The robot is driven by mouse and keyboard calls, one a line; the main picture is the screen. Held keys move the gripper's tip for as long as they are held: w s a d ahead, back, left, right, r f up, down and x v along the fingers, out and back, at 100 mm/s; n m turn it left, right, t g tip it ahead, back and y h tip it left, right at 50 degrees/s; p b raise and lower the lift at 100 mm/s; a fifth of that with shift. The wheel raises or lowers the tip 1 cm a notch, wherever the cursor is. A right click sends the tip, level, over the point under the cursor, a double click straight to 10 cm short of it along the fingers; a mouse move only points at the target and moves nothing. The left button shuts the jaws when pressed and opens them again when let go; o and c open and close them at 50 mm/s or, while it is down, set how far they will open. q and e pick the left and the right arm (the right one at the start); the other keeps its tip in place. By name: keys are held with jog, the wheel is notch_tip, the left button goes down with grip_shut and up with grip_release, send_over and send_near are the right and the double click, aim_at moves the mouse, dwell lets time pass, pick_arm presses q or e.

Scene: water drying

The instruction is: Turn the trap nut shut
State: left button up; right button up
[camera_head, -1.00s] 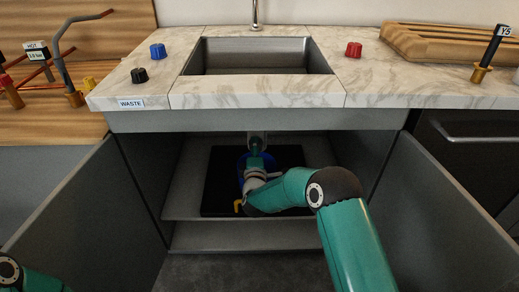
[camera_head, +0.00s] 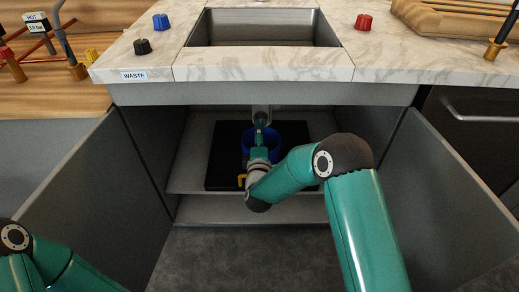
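The trap under the sink (camera_head: 261,116) shows as a grey pipe hanging from the basin inside the open cabinet. The trap nut itself cannot be made out clearly behind my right gripper. My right gripper (camera_head: 260,132) reaches into the cabinet from the right, just below the pipe. Its fingers are small and partly hidden by its own wrist, so whether they touch the nut cannot be told. A blue bucket (camera_head: 275,135) stands behind the gripper, below the pipe. My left arm shows at the lower left corner, and its gripper is out of view.
The cabinet doors stand open at left (camera_head: 75,190) and right (camera_head: 440,195). A black mat (camera_head: 222,165) lies on the cabinet floor. A yellow piece (camera_head: 242,181) shows beside my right wrist. Blue, black and red knobs sit on the countertop (camera_head: 265,67).

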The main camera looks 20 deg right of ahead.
jog(key=v, duration=0.5)
jog(key=shift+s, duration=0.4)
